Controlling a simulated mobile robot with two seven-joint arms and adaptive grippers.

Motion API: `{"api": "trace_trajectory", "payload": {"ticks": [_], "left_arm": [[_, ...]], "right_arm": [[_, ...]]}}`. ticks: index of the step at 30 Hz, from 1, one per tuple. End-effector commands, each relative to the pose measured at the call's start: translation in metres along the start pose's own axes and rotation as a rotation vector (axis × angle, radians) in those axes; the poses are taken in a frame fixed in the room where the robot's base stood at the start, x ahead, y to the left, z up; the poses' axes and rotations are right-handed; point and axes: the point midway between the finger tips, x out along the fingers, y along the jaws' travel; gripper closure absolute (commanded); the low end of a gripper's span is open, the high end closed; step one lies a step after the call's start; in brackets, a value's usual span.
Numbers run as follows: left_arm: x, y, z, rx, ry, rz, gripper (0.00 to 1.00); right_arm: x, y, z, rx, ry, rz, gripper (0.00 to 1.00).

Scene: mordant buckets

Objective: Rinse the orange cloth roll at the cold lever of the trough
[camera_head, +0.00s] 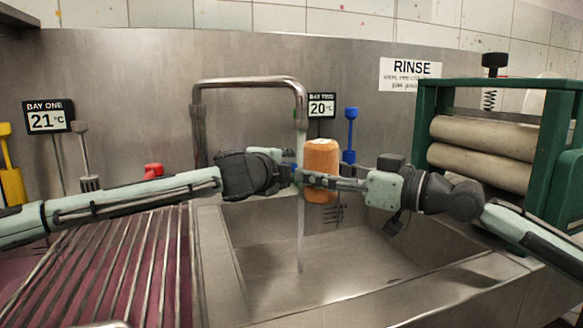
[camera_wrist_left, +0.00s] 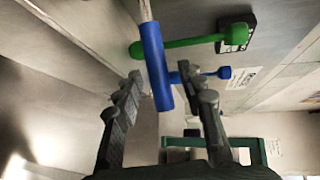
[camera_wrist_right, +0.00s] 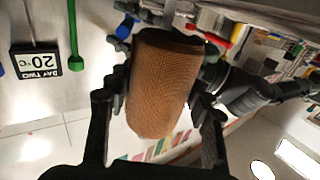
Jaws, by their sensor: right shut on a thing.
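The orange cloth roll (camera_head: 321,158) stands upright over the trough (camera_head: 330,265), beside the tap spout (camera_head: 301,110). My right gripper (camera_head: 318,181) is shut on it; the right wrist view shows the roll (camera_wrist_right: 165,85) between both fingers. A thin stream of water (camera_head: 300,235) falls into the trough just left of the roll. Whether it touches the roll I cannot tell. My left gripper (camera_head: 288,172) is open; in the left wrist view its fingers (camera_wrist_left: 170,90) are either side of the blue cold lever (camera_wrist_left: 157,65). In the head view this lever is mostly hidden. A red lever (camera_head: 153,170) is further left.
A slatted metal rack (camera_head: 110,265) lies left of the trough. A green-framed roller press (camera_head: 430,120) stands at the right. A blue-headed tool (camera_head: 350,130) stands at the back wall, near the bay two display (camera_head: 321,105). The trough's lower basin is clear.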

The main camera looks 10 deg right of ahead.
Motion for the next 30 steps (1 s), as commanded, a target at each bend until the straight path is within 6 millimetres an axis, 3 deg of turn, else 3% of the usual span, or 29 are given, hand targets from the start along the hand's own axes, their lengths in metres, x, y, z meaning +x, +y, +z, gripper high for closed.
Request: {"api": "trace_trajectory", "payload": {"ticks": [7,19,28,30], "left_arm": [[0.034,0.0,-0.001,0.0,0.0,0.0,0.61],[0.041,0.0,0.0,0.0,0.0,-0.001,0.61],[0.041,0.0,0.0,0.0,0.0,-0.001,0.98],[0.041,0.0,0.001,0.0,0.0,-0.001,1.0]], "right_arm": [[0.0,0.0,-0.001,0.0,0.001,0.0,0.81],[0.0,0.0,-0.001,-0.001,0.001,0.0,0.81],[0.0,0.0,-0.001,0.0,0.001,0.0,0.81],[0.0,0.0,-0.001,-0.001,0.001,0.0,0.81]]}}
